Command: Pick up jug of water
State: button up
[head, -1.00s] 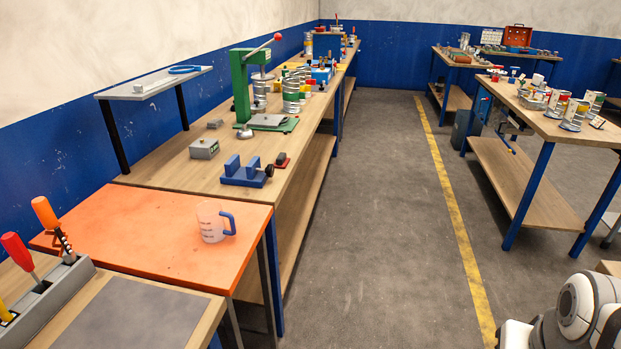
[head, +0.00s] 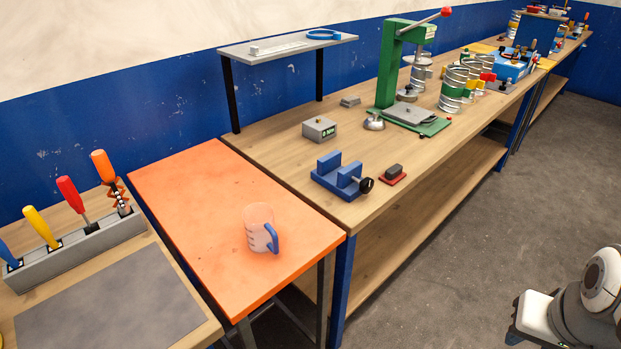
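The jug (head: 259,229) is a translucent, pale pinkish measuring jug with dark marks on its side and a blue handle facing right. It stands upright on the orange table (head: 190,190), near the table's front right part. Its contents cannot be made out. Part of my arm shows at the lower right, well apart from the jug.
A blue vise (head: 341,176) and a grey box (head: 319,129) sit on the wooden bench (head: 270,145) behind the orange table. A green press (head: 388,70) stands farther back. A tool rack (head: 80,238) is at left. Floor (head: 470,250) at right is clear.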

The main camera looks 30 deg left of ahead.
aim_at(258, 219)
jog(key=u, duration=0.7)
jog(key=i, duration=0.95)
jog(key=u, duration=0.6)
jog(key=k, duration=0.9)
jog(key=u, duration=0.15)
jog(key=i, duration=0.95)
jog(key=z, duration=0.1)
